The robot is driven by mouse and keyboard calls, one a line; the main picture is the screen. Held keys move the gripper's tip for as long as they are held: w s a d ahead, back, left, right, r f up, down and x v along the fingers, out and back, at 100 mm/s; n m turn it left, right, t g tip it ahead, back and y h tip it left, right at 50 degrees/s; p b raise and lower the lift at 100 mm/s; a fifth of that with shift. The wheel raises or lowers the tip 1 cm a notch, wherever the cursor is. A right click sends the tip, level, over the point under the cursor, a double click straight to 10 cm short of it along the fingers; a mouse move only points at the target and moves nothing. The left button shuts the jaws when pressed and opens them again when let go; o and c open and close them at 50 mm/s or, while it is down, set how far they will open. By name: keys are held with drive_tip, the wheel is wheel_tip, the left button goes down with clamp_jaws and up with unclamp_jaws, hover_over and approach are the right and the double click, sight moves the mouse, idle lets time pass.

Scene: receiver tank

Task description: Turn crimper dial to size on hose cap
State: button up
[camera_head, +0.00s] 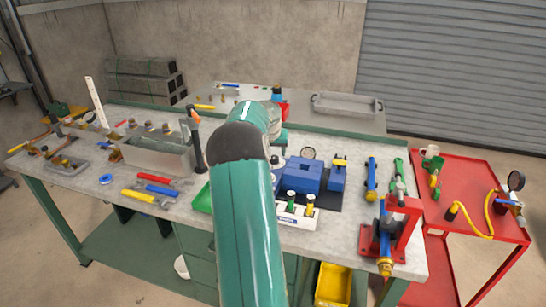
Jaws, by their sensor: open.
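My green arm reaches up the middle of the picture and bends away over the workbench (330,233). My gripper does not show; the arm's own links hide it. A blue block-shaped machine (302,172), possibly the crimper, sits on a dark mat just right of my arm.
A red press (397,230) stands at the bench's right front. Blue (371,180) and green (398,178) tools lie behind it. A red cart (470,180) carries a yellow hose (472,222) and gauge. A grey bin (158,158) and hand tools occupy the left.

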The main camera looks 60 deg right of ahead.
drive_tip(key=shift+x, duration=1.9)
drive_tip(key=shift+c, duration=0.2)
drive_tip(key=c, duration=0.9)
drive_tip(key=shift+w, duration=0.1)
drive_tip(key=m+g, duration=0.1)
drive_tip(key=m, duration=0.3)
drive_tip(key=m+g, duration=0.1)
drive_tip(key=m, duration=0.1)
drive_tip(key=shift+w+g, duration=0.3)
drive_tip(key=m+g, duration=0.1)
drive_tip(key=m, duration=0.1)
drive_tip(key=m+y, duration=0.1)
drive_tip(key=m, duration=0.2)
drive_tip(key=shift+w+d+m+g, duration=0.1)
drive_tip(key=shift+m+g, duration=0.2)
drive_tip(key=shift+g, duration=0.1)
